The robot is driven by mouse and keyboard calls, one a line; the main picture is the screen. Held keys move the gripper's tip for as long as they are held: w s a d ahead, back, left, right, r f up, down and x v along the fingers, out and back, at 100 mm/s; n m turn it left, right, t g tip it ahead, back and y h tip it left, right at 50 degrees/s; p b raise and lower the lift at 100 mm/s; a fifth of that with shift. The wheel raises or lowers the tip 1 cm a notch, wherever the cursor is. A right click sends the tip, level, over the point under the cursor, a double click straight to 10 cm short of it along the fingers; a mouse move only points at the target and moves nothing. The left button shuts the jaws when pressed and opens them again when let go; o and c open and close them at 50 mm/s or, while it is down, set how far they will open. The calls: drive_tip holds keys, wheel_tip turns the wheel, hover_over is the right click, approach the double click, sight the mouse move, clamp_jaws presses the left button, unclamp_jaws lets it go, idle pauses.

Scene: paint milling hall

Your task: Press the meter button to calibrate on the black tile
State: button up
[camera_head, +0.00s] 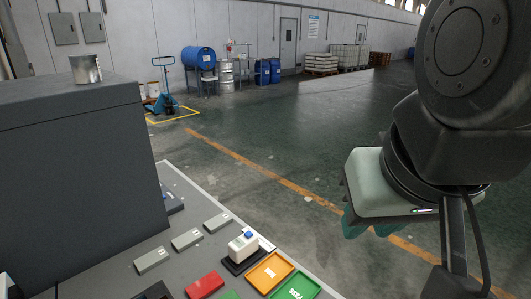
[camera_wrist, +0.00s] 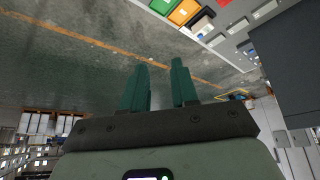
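The meter (camera_head: 243,245) is a small white block with a blue button (camera_head: 248,234) on top. It stands upright on the black tile (camera_head: 230,266), which shows as a dark rim around its base. The meter also shows small near the top of the wrist view (camera_wrist: 202,27). My gripper (camera_head: 365,228) is in the air to the right of the table, well apart from the meter. In the wrist view its two green fingers (camera_wrist: 160,66) stand apart with nothing between them.
An orange tray (camera_head: 269,272), a green tray (camera_head: 296,288) and a red block (camera_head: 205,286) lie close to the meter. Several grey blocks (camera_head: 187,239) lie behind it. A large grey box (camera_head: 75,170) with a metal can (camera_head: 86,69) on top fills the left side.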

clamp_jaws()
idle(1.1)
